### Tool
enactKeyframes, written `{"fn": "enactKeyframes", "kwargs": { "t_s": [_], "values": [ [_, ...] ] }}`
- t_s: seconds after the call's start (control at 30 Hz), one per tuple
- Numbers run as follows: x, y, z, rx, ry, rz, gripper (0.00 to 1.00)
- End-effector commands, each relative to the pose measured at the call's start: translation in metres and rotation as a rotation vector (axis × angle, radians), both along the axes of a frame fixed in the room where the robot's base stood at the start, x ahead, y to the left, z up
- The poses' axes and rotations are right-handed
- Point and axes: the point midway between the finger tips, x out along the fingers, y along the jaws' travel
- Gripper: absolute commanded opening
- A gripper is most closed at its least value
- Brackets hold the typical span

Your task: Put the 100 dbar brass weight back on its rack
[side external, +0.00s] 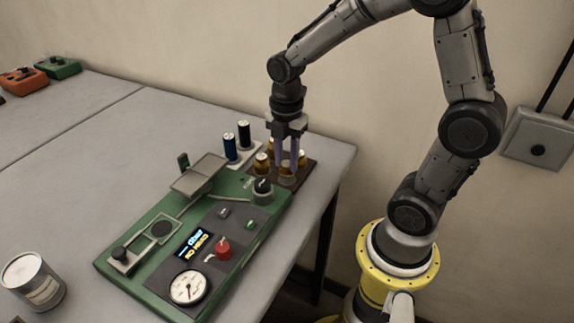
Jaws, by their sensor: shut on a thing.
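My gripper (286,168) points straight down over the dark brown rack (306,178) at the table's right side. Its fingers are shut on a brass weight (287,179) at the front of the rack. I cannot tell whether this weight rests on the rack or hangs just above it, and its marking is too small to read. Other brass weights stand on the rack, one to the left (261,163), one to the right (301,158) and one partly hidden behind the fingers (270,146).
A green instrument panel (130,265) with a gauge, red knob and raised plate lies just in front of the rack. A blue cylinder (229,147) and a black cylinder (244,135) stand on a pale base to the left. A can (40,285) stands front left. The table's right edge is close.

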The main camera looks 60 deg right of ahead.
Motion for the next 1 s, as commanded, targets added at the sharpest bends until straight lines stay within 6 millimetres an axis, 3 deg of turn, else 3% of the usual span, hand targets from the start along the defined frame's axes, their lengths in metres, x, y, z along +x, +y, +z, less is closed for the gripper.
{"fn": "enactKeyframes", "kwargs": {
  "t_s": [0.17, 0.57, 0.6, 0.73, 0.77, 1.0],
  "values": [
    [-0.001, 0.000, -0.019, 0.000, 0.002, 0.000, 0.00],
    [-0.001, 0.000, -0.023, 0.000, 0.002, 0.000, 0.00],
    [-0.001, 0.000, -0.024, 0.000, 0.002, 0.000, 0.35],
    [-0.001, 0.000, -0.024, 0.000, 0.001, 0.000, 0.58],
    [-0.001, 0.000, -0.024, 0.000, 0.001, 0.000, 0.63],
    [-0.001, 0.000, -0.024, 0.000, 0.001, 0.000, 0.63]
  ]
}}
